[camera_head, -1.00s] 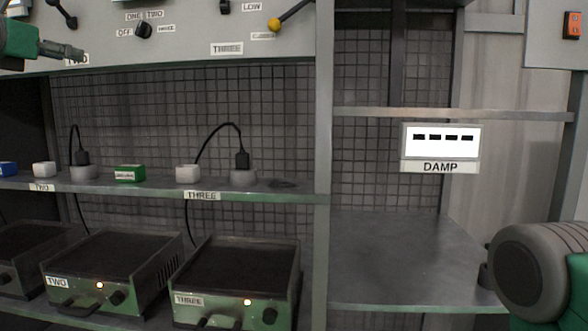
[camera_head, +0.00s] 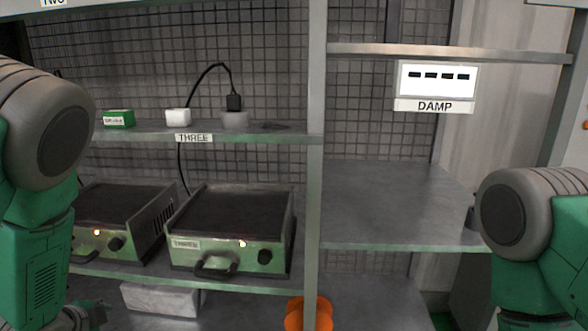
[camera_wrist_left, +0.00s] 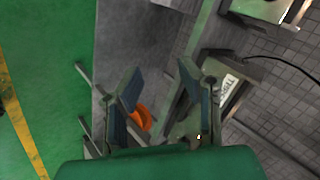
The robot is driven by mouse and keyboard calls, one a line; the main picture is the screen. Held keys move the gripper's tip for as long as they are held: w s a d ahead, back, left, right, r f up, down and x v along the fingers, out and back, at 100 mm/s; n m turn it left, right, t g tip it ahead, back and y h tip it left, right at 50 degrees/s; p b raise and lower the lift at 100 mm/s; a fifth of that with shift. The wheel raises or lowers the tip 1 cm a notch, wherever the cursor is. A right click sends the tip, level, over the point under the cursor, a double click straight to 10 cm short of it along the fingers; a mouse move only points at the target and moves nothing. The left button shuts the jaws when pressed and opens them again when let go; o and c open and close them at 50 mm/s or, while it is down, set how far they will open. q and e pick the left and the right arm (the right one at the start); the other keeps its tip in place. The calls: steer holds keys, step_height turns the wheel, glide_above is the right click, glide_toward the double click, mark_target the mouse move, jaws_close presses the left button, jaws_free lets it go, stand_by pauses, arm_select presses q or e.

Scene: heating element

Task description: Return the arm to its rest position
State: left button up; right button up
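My left arm (camera_head: 38,190) now stands at the left edge of the head view, bent downward. My left gripper (camera_wrist_left: 158,78) shows in the left wrist view with its two fingers apart and nothing between them. In that view the fingers are in front of the shelving and a heating unit with a label (camera_wrist_left: 228,88). My right arm (camera_head: 530,230) shows at the right edge of the head view. The right gripper is out of view.
Heating unit THREE (camera_head: 232,226) and another unit (camera_head: 115,215) stand on the lower shelf, their lights lit. Above are a green block (camera_head: 119,118), a white block (camera_head: 178,117) and a plug (camera_head: 234,103). The shelf under the DAMP display (camera_head: 437,80) is bare. An orange object (camera_head: 308,314) sits low.

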arm_select(q)
steer(key=s+d+f+n+g, duration=0.2)
steer(key=s+d+f+n, duration=0.2)
steer(key=s, duration=0.6)
steer(key=s+d+f+n+g, duration=0.3)
steer(key=s+f, duration=0.3)
steer(key=s, duration=0.5)
steer(key=s+d+f+n+g+b, duration=0.1)
steer(key=s+d+f+n+g, duration=0.2)
steer(key=s, duration=0.7)
step_height(320, 180, down, 3)
steer(key=shift+s+d+r+n+h, duration=0.15)
steer(key=shift+d+n+h, duration=0.25)
steer(key=shift+d+n, duration=0.55)
arm_select(e)
steer(key=shift+f, duration=0.55)
arm_select(q)
steer(key=shift+a, duration=0.1)
